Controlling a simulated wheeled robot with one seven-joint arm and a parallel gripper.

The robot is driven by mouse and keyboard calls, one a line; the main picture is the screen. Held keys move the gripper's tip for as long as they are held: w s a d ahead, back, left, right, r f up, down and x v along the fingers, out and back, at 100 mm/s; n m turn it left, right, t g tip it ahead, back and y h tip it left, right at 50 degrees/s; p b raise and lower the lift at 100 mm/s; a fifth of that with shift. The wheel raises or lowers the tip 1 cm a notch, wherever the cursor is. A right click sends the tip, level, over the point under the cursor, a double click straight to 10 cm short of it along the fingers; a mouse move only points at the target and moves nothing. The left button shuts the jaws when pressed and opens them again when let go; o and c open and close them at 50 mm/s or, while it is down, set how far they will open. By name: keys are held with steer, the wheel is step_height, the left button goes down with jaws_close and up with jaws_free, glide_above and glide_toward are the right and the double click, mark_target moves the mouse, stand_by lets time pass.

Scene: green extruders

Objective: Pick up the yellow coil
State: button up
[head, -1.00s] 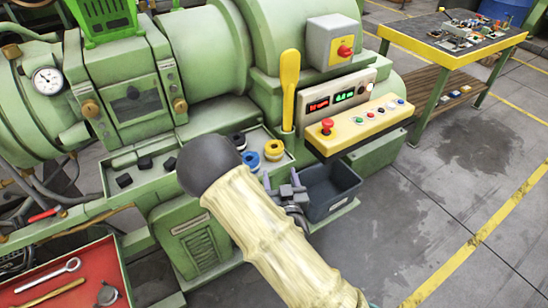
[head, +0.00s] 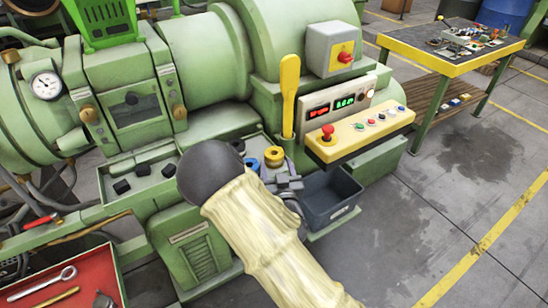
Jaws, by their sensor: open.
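The yellow coil (head: 274,157) lies in a shallow green tray on the green machine's ledge, at its right end. A blue-and-white coil (head: 251,164) is just left of it and a black coil (head: 237,146) is behind that. My gripper (head: 287,183) is a small grey shape beyond my pale arm, just in front of and slightly right of the yellow coil in the picture. It is open, with nothing visible in it. My arm hides part of the gripper and the near part of the tray, so I cannot tell the exact gap to the coil.
A dark grey bin (head: 330,194) stands right of the gripper. A yellow upright lever (head: 289,95) and a yellow button panel (head: 360,132) rise behind and right of the coils. Black blocks (head: 143,169) lie in the left tray. A red tool tray (head: 60,280) is lower left.

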mark_target(275, 160)
steer(key=w, duration=0.3)
steer(key=w+a+p, duration=0.1)
steer(key=shift+w+r, duration=0.15)
steer(key=shift+w, duration=0.25)
steer(key=c, duration=0.7)
